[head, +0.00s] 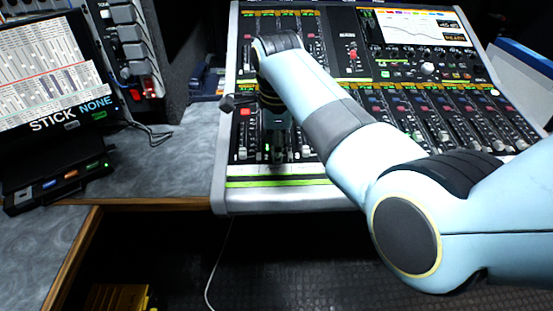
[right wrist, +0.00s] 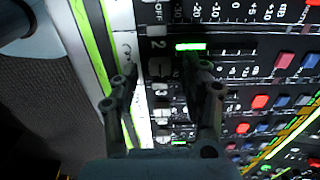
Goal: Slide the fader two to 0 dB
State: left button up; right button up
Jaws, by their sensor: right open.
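The mixing console (head: 300,182) fills the middle of the head view, with rows of faders and lit buttons. My right arm reaches over it from the right, and my right gripper (head: 277,150) points down at the front left fader bank. In the right wrist view the same gripper (right wrist: 168,85) is open, its two dark fingers apart above the strip marked 2 (right wrist: 155,45). A pale fader cap (right wrist: 160,67) shows between the fingers, apparently that of fader two; I cannot tell whether they touch it. My left gripper is out of view.
A console display (head: 420,25) seems to read -40 dB and READY. At left stand a monitor (head: 45,70) showing STICK NONE, a small button box (head: 62,182) and a rack of grey switches (head: 130,40). More fader caps lie close beside the gripper.

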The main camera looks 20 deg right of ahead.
jog(key=shift+f, duration=0.2)
grip_shut()
dwell(0.4)
